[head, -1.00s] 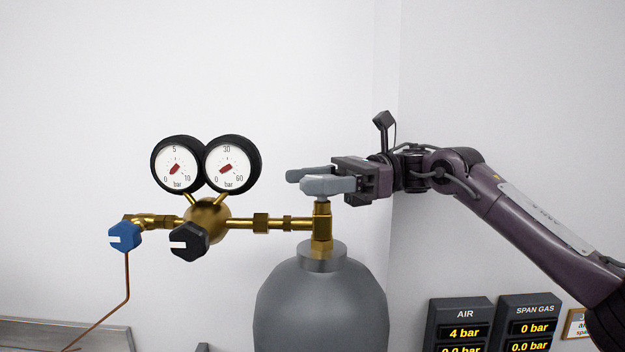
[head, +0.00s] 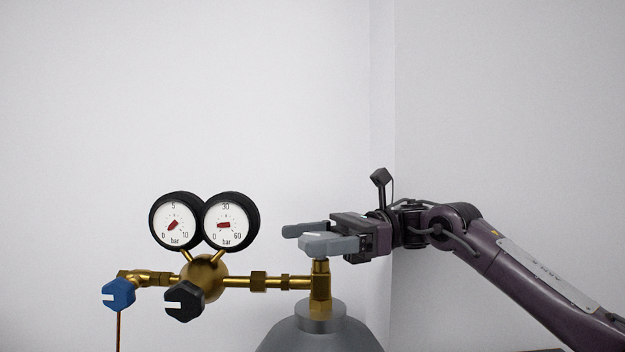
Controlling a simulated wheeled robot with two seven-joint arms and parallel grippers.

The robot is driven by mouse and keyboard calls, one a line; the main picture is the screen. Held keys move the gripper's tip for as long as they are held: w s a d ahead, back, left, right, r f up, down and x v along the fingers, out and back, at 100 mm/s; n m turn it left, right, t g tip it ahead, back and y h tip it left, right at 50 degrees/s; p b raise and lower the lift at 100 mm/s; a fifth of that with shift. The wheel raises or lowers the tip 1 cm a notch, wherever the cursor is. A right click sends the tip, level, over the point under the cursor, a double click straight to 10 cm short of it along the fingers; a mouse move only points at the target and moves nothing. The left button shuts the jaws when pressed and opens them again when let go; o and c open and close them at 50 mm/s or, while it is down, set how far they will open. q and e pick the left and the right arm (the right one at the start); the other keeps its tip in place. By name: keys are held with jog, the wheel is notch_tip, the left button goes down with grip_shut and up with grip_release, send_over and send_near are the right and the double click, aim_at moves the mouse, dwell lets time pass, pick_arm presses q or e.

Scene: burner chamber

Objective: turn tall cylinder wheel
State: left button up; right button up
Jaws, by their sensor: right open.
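The tall grey cylinder (head: 318,338) stands at the bottom centre, with only its shoulder and neck in view. A brass valve (head: 320,288) rises from its neck. My right gripper (head: 296,237) is at the top of the valve, coming in from the right, with its two grey fingers apart and pointing left. I cannot clearly tell the valve's wheel from the grey fingers; it is at least partly hidden by them. My left gripper is not in view.
A brass regulator (head: 205,277) joins the valve on the left. It carries two round gauges, the left gauge (head: 175,221) and the right gauge (head: 227,224), a black knob (head: 184,301) and a blue knob (head: 118,294). Plain walls stand behind; the space above is clear.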

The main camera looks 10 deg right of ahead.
aim_at(312, 236)
jog(key=shift+r+b, duration=0.3)
jog(key=shift+r, duration=0.2)
notch_tip(312, 236, up, 8)
jog(key=shift+f+b, duration=0.15)
jog(key=shift+b, duration=0.75)
notch_tip(312, 236, up, 11)
jog(key=p, duration=0.2)
jog(key=shift+p, duration=0.35)
jog(key=shift+d, duration=0.1)
